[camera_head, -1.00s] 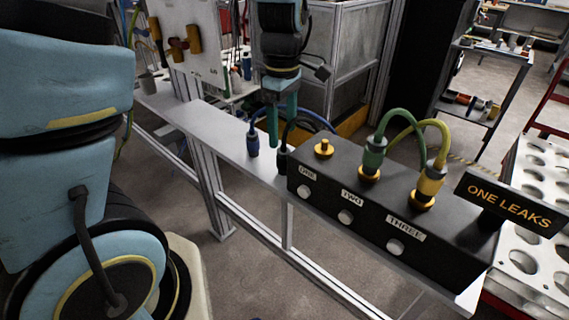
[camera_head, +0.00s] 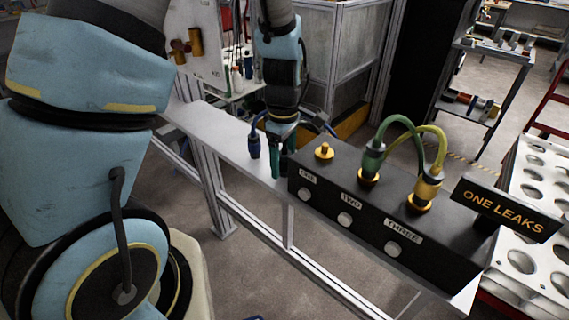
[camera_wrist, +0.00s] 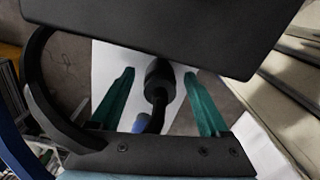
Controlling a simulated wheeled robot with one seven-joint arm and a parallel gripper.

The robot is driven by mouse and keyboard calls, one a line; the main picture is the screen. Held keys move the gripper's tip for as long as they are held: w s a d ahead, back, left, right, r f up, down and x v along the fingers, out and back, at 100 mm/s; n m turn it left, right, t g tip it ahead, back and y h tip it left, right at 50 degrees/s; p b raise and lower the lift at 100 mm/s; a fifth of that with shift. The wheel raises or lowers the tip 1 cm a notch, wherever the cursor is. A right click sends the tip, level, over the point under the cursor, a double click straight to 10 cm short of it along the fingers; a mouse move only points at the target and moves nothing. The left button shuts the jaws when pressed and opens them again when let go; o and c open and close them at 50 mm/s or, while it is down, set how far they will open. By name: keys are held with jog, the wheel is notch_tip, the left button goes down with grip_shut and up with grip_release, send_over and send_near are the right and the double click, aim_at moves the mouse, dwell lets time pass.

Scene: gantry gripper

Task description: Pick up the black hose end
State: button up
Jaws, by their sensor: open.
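The black hose end (camera_wrist: 158,72) stands between the two teal fingers of my gripper (camera_wrist: 160,78) in the wrist view, with a gap on each side. My gripper is open. In the head view, my gripper (camera_head: 283,165) is low over the grey bench, just left of the black box (camera_head: 395,215). There the hose end is largely hidden by the fingers.
A blue hose end (camera_head: 254,147) stands close to the left of my gripper. The box has an empty brass port (camera_head: 324,151) at ONE, and green (camera_head: 373,158) and yellow (camera_head: 430,182) hoses at TWO and THREE. A sign (camera_head: 510,205) reads ONE LEAKS.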

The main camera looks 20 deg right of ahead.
jog(key=shift+c, duration=0.2)
grip_shut()
dwell(0.3)
